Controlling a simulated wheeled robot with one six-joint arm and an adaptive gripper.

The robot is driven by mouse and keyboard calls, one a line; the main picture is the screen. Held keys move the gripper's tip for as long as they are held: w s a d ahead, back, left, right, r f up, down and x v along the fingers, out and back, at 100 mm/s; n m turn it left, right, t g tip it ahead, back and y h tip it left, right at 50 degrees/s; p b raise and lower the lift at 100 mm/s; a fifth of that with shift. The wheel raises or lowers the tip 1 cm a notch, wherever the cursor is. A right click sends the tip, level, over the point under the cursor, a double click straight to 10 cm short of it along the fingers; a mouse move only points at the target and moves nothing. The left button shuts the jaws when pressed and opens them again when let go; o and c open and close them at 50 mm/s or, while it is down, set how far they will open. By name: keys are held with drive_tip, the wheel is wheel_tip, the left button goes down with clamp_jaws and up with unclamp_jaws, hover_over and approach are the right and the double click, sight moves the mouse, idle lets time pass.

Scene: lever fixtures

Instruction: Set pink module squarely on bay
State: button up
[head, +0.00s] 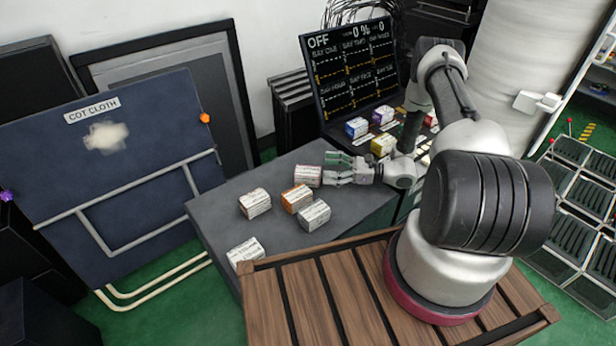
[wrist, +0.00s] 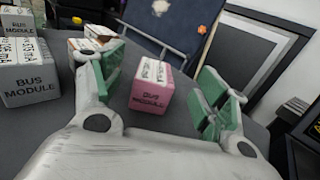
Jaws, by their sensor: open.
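The pink module (wrist: 150,88), a white-topped block marked BUS MODULE, stands on the grey table between my gripper's (wrist: 163,84) green-padded fingers in the wrist view, with gaps on both sides. In the head view the pink module (head: 308,176) is just left of my gripper (head: 332,170), which is open and low over the table. The bays lie below a dark display panel (head: 352,70) reading OFF and 0 %. Blue (head: 357,127), purple (head: 383,115) and yellow (head: 382,146) modules stand there. My arm hides part of this area, and I cannot tell which bay is pink's.
Several other modules stand on the grey table (head: 225,190): an orange one (head: 296,198) and white-looking ones (head: 255,203) close to the pink one. Another module (head: 245,253) is near the table's front edge. A blue cloth board (head: 110,160) stands at left.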

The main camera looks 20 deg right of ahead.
sight(308, 170)
drive_tip(key=shift+f, duration=0.95)
drive_tip(key=shift+w+a+f, duration=0.15)
drive_tip(key=shift+a, duration=0.1)
drive_tip(key=x, duration=0.7)
drive_tip(key=c, duration=1.3)
